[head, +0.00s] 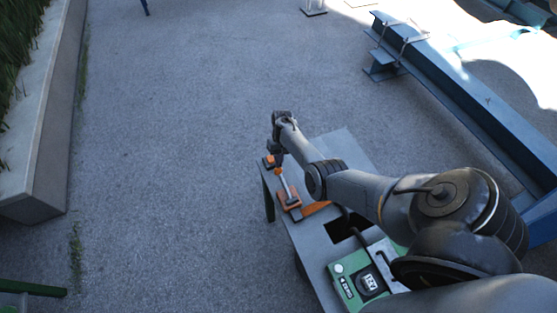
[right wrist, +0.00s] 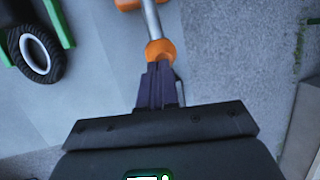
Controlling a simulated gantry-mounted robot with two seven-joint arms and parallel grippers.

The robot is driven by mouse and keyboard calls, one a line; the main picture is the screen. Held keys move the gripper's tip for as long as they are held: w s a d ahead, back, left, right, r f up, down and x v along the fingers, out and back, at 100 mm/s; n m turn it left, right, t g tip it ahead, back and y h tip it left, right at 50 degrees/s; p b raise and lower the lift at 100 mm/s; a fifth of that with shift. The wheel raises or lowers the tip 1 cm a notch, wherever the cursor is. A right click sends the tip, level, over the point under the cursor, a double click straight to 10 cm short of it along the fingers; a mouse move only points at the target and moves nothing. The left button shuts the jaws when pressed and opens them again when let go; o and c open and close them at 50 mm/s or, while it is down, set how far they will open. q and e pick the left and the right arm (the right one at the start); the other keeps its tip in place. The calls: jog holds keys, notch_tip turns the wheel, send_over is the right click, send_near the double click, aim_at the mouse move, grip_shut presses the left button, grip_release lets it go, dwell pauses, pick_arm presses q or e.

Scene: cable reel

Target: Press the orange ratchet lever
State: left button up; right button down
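The orange ratchet lever shows in the head view as an orange base (head: 289,199) on the grey table, with a silver rod running up to an orange end. In the right wrist view the silver rod (right wrist: 151,20) ends in an orange knob (right wrist: 160,49). My right gripper (right wrist: 159,68) has its dark fingers side by side, shut, with the tips at the knob. They appear to touch it; I cannot tell how firmly. In the head view my right gripper (head: 273,150) is over the lever's far end. My left gripper is not in view.
The grey table (head: 345,148) has a dark rectangular opening (head: 346,226). A green device (head: 349,287) sits at its near end, partly behind my right arm. A blue steel beam (head: 460,95) lies at right. A black wheel on green parts (right wrist: 36,56) shows in the wrist view.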

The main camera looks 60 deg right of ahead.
jog(key=w+p+v, duration=0.1)
jog(key=p+v, duration=0.5)
jog(key=v, duration=0.7)
jog(key=shift+d, duration=0.4)
